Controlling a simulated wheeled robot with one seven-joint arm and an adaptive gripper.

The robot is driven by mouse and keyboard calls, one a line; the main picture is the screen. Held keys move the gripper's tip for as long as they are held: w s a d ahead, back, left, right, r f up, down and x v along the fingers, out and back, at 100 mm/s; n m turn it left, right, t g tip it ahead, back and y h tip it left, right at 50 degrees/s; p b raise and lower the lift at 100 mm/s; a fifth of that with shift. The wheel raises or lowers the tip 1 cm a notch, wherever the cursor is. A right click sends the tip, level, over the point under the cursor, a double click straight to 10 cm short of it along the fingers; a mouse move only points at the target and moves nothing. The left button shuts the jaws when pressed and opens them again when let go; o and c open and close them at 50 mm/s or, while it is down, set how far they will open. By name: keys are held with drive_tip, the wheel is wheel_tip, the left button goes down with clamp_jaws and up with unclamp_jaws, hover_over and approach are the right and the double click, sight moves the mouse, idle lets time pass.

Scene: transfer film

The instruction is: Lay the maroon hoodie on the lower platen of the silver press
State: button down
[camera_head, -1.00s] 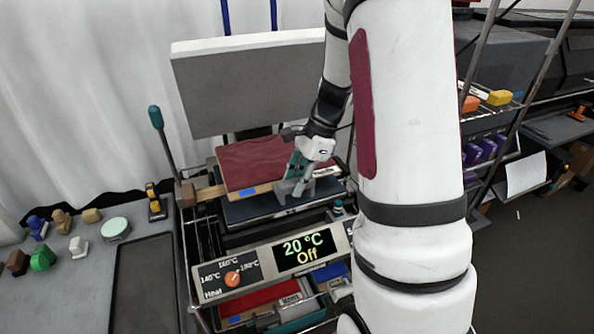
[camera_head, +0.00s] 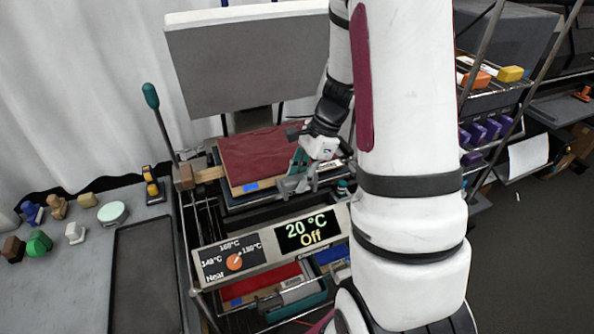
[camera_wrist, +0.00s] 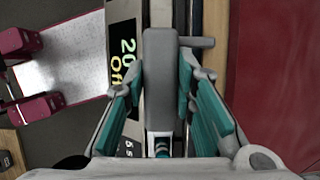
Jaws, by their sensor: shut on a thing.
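The maroon hoodie (camera_head: 255,152) lies flat on a wood-edged board above the dark lower part of the silver press; whether it touches the lower platen I cannot tell. Its maroon cloth fills the right side of the wrist view (camera_wrist: 280,80). The press's large grey upper plate (camera_head: 245,65) stands raised behind it. My gripper (camera_head: 296,184) is at the board's front right, beside the hoodie. Its teal fingers (camera_wrist: 160,90) are closed around a grey bar-like piece (camera_wrist: 160,65); what that piece belongs to is unclear. My arm hides the press's right side.
A control panel (camera_head: 270,250) reading 20 °C, Off, lies in front of the hoodie. A lever with a teal knob (camera_head: 151,96) rises at left. A grey bench (camera_head: 95,265) carries small blocks. A shelf with purple boxes (camera_head: 478,132) stands right.

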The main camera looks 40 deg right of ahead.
drive_tip(key=shift+f, duration=0.65)
idle(0.4)
drive_tip(key=c, duration=1.2)
unclamp_jaws()
drive_tip(key=shift+c, duration=0.2)
drive_tip(key=v, duration=1.2)
drive_tip(key=shift+a+r, duration=0.15)
